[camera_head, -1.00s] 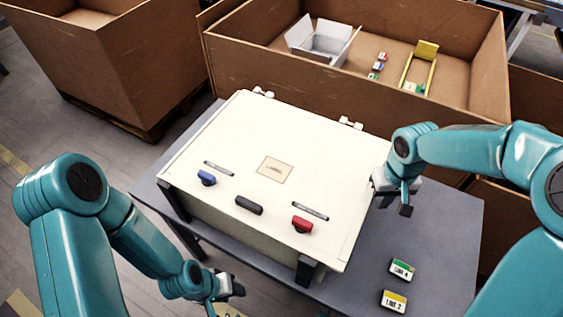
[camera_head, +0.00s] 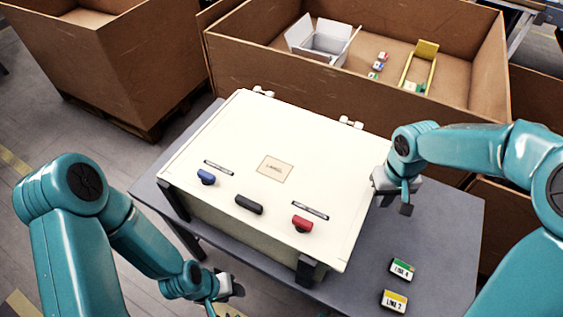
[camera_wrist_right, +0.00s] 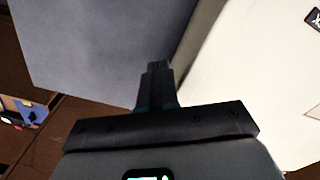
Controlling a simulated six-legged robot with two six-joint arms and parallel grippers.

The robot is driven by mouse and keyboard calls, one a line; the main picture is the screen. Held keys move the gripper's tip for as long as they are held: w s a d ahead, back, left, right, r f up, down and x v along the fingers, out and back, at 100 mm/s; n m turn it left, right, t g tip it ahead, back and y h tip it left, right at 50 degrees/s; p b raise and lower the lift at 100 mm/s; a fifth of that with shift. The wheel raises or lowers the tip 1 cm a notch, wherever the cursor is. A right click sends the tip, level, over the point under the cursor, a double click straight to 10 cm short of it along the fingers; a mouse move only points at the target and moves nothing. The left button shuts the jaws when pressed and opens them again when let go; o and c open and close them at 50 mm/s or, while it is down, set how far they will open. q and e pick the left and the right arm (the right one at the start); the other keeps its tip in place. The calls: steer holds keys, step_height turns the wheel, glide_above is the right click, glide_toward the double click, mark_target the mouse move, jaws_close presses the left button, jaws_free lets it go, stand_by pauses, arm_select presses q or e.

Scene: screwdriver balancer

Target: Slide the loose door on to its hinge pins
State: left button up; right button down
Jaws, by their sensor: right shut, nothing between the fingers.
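A cream door panel (camera_head: 225,150) lies flat as the top face of a cream cabinet (camera_head: 240,222) on a grey table. Two small white hinge parts (camera_head: 263,92) (camera_head: 350,123) show along its far edge; I cannot tell whether pins sit inside them. The door carries a blue knob, a black handle, a red knob and a label. My right gripper (camera_head: 404,203) is shut and empty beside the cabinet's right side; its fingers (camera_wrist_right: 157,85) are together in the right wrist view. My left gripper (camera_head: 226,290) is low in front of the cabinet, its fingers too small to judge.
Two label blocks (camera_head: 402,269) (camera_head: 394,300) lie on the grey table (camera_head: 445,235) to the right of the cabinet. A large brown crate (camera_head: 300,80) behind holds a white box, a yellow holder and small blocks. Another brown crate (camera_head: 80,70) stands at the back left.

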steer(key=shift+f, duration=0.2)
steer(key=shift+a, duration=0.15)
stand_by(0.3)
